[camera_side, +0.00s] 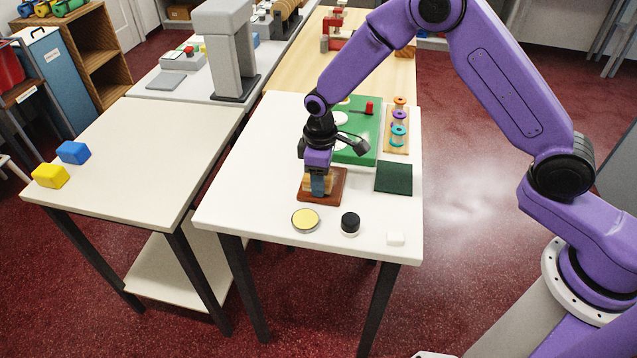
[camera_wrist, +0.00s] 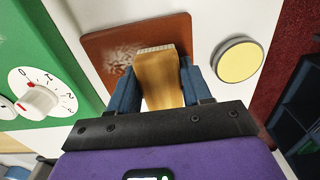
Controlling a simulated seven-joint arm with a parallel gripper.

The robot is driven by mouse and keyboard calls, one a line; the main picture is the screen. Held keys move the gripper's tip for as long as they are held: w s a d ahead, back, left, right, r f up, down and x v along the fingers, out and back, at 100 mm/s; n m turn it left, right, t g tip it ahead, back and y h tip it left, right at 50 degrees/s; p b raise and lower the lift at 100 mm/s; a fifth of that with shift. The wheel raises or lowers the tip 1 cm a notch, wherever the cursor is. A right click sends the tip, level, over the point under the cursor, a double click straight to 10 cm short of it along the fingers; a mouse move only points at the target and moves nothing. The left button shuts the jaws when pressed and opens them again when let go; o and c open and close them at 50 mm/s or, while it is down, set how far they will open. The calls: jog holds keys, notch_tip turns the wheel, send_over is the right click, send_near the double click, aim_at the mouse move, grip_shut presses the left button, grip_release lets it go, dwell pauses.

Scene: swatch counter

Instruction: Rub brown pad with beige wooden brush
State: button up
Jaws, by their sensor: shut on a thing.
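My gripper (camera_side: 319,186) is shut on the beige wooden brush, whose handle (camera_wrist: 161,82) runs between the blue fingers in the wrist view. Its pale bristle edge (camera_wrist: 156,49) points down at the brown pad. The brown pad (camera_side: 308,196) lies flat on the white table; it also shows as a glossy square in the wrist view (camera_wrist: 112,40). The brush is over the pad, with the bristle end at or very near its surface; I cannot tell whether they touch. In the side view the fingers hide most of the brush.
A dark green pad (camera_side: 393,178) lies right. A green board (camera_side: 360,150) with dials is behind.

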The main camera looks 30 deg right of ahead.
jog(key=shift+w+d, duration=2.2)
jog(key=shift+d, duration=0.4)
jog(key=shift+s+a, duration=0.45)
jog(key=shift+s, duration=0.4)
jog(key=shift+s+a, duration=2.9)
jog(key=shift+a, duration=0.05)
jog(key=shift+w+d, duration=3.4)
jog(key=shift+d, duration=0.05)
jog(key=shift+w+d, duration=0.15)
jog(key=shift+w, duration=0.05)
notch_tip(320, 180, up, 8)
jog(key=shift+s, duration=0.1)
